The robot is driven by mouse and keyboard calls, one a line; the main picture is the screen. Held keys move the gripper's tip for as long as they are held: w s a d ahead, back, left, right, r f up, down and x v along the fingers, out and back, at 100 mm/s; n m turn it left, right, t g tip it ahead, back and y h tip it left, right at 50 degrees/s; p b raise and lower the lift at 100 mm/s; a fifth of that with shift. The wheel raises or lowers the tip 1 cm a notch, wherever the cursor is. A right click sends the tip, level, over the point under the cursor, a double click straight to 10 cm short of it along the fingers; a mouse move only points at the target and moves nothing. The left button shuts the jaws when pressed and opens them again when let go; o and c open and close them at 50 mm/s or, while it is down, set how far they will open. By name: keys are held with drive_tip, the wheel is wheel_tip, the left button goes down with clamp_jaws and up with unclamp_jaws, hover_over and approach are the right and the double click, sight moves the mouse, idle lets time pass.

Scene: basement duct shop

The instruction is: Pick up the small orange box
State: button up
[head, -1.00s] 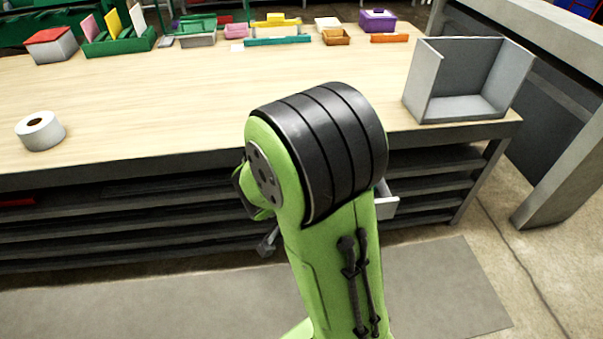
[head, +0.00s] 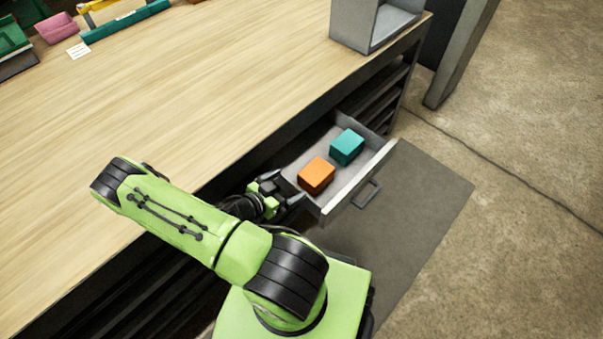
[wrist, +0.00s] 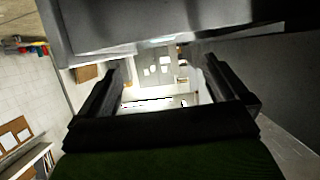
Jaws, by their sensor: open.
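The small orange box (head: 316,175) lies in an open grey drawer (head: 347,190) under the workbench, in the head view. My gripper (head: 290,196) is just left of the drawer, close to its left wall and near the orange box. It holds nothing that I can see. In the wrist view my gripper (wrist: 180,88) shows two dark fingers spread apart with a gap between them. The orange box cannot be made out in the wrist view.
A teal box (head: 346,147) sits in the same drawer, behind and right of the orange one. The drawer's handle (head: 367,193) sticks out over a grey mat (head: 425,195). The wooden benchtop (head: 200,90) bears a grey open bin (head: 362,25). Concrete floor lies clear at right.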

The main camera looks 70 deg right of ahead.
sight(320, 168)
drive_tip(key=b+x, duration=0.3)
drive_tip(key=x, duration=1.2)
drive_tip(key=shift+s+f, duration=0.15)
drive_tip(key=shift+s, duration=0.05)
drive_tip(key=c, duration=1)
